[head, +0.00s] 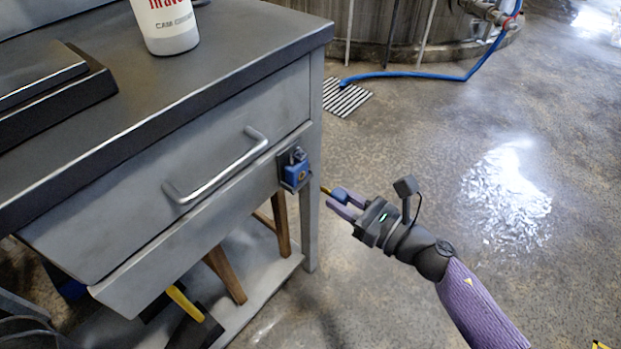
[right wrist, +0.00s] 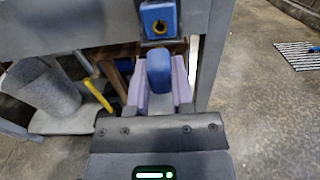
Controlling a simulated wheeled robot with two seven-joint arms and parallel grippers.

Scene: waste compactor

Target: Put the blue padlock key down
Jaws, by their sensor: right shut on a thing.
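The blue padlock key (right wrist: 159,72) has a rounded blue head, held between the purple fingers of my right gripper (right wrist: 160,90). In the head view the key's blue head (head: 341,194) shows at the fingertips of my right gripper (head: 342,204), with a brassy shaft pointing at the bench. A blue padlock (head: 296,174) hangs on a dark hasp at the right end of the drawer front. It also shows in the right wrist view (right wrist: 158,19), just beyond the key. The key appears apart from the padlock. My left gripper is not in view.
A grey metal workbench (head: 250,48) with a drawer handle (head: 215,172) fills the left. A white bottle (head: 167,25) and a dark flat object (head: 45,85) stand on top. Wooden-handled tools (head: 225,272) lean below. The floor (head: 420,130) to the right is open.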

